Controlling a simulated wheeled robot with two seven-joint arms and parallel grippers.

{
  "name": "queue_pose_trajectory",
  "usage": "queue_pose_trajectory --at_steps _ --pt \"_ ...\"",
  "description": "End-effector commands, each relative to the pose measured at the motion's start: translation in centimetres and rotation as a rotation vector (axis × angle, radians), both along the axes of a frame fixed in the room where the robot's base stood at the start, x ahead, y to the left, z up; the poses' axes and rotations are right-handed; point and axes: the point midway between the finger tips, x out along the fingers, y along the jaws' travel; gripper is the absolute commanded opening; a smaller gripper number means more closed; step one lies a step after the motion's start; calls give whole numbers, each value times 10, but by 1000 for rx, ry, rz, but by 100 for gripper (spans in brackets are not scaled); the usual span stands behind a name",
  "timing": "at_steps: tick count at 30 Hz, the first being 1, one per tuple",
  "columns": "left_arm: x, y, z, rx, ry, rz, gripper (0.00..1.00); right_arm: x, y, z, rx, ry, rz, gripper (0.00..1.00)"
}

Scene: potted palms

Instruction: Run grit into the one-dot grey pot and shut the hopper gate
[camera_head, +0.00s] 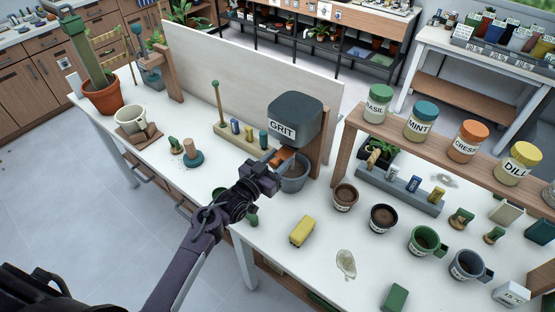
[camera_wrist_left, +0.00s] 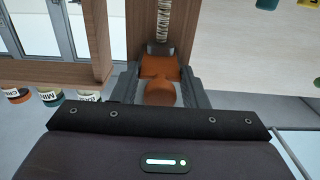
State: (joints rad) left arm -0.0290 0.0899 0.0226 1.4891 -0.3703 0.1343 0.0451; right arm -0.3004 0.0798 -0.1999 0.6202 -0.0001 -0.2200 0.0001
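The dark grey hopper (camera_head: 294,118), labelled GRIT, hangs on a wooden stand. Its orange gate (camera_head: 280,158) is below it. My left gripper (camera_head: 272,166) is at the gate, and its fingers (camera_wrist_left: 160,92) close on both sides of the orange gate handle (camera_wrist_left: 160,68) in the left wrist view. A speckled pale stream (camera_wrist_left: 164,20) shows beyond the gate, apparently running grit. A grey pot (camera_head: 293,178) stands under the hopper, partly behind my gripper; its dots and fill are hidden. Another grey pot (camera_head: 467,266) stands at front right, its mark too small to read. My right gripper is out of view.
Brown (camera_head: 345,198), black (camera_head: 383,219) and green (camera_head: 425,241) pots stand right of the hopper. A yellow block (camera_head: 302,231) lies in front. A wooden shelf (camera_head: 400,133) carries labelled jars. A white panel (camera_head: 240,80) stands behind.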

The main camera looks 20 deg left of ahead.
Motion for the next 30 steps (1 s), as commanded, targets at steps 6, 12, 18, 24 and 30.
queue_pose_trajectory --at_steps 6,12,18,24,30 --pt "0 0 0 0 0 0 4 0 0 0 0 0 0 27" --pt "4 -1 -1 2 -1 0 0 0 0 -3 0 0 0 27" --pt "3 -1 0 0 0 0 0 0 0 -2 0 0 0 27" --pt "3 -1 0 0 0 0 46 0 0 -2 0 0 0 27" --pt "-1 0 -1 0 1 1 46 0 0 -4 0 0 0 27"
